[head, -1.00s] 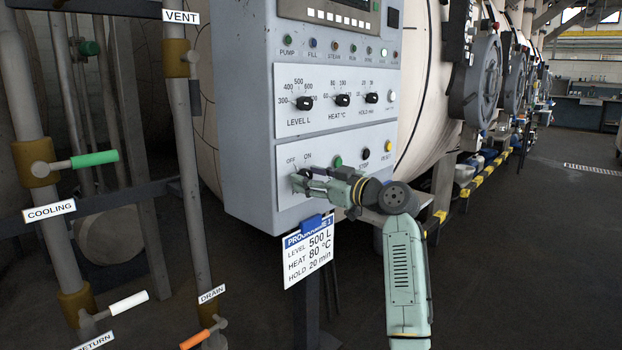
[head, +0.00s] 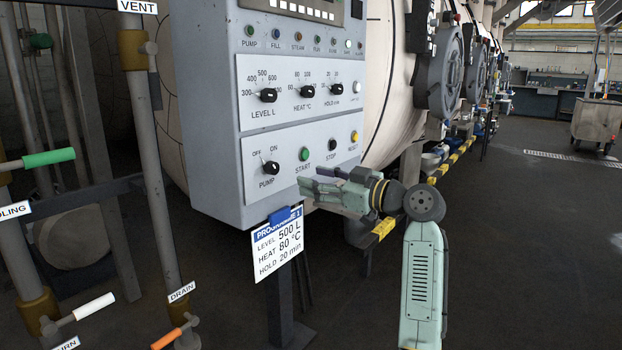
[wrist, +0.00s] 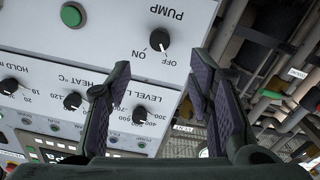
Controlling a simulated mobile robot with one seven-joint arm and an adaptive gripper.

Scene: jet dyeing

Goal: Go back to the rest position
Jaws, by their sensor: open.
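My gripper (head: 305,188) is open and empty. It is apart from the control panel, in front of its lower right edge in the head view. The pump knob (head: 270,168) is black and uncovered on the lower plate, left of the green start button (head: 304,154). In the wrist view the open fingers (wrist: 162,70) frame part of the panel, with the pump knob (wrist: 160,39) beyond them. Nothing is held between the fingers.
The grey control panel (head: 207,120) is close on the left. A programme card (head: 278,247) hangs below it on a stand. Pipes with green, white and orange valve handles (head: 48,158) are at far left. The dark floor (head: 540,250) at right is open.

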